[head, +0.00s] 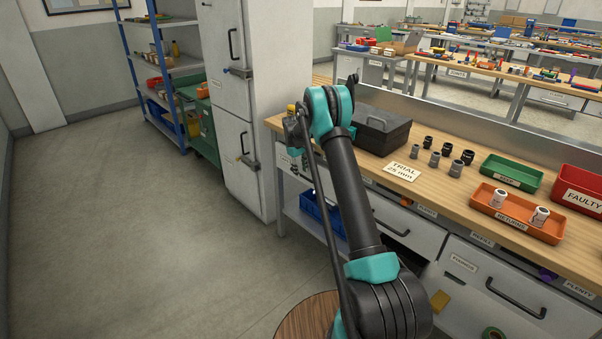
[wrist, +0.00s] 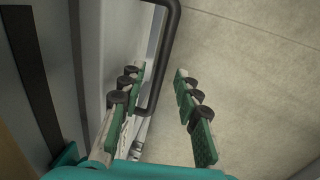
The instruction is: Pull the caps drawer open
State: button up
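My gripper (wrist: 160,72) is open, with its two green-padded fingers apart. In the wrist view a dark bar handle (wrist: 163,55) on a pale front runs between the fingers, closer to the left one. Neither finger is visibly closed on it. In the head view my gripper is at the bench's left end, largely hidden by my arm. A pale drawer front (head: 287,157) shows there under the worktop. Its label is too small to read, so I cannot confirm it is the caps drawer. It looks shut.
The wooden bench top (head: 450,203) carries a dark case (head: 382,132), several fittings, a green tray (head: 511,173) and an orange tray (head: 515,217). Another handled drawer (head: 405,222) is right of my arm. A grey cabinet (head: 236,110) stands left. Floor (head: 150,220) there is clear.

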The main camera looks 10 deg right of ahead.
jog(key=shift+d+f, duration=0.1)
jog(key=shift+f, duration=0.6)
jog(key=shift+c, duration=0.5)
grip_shut()
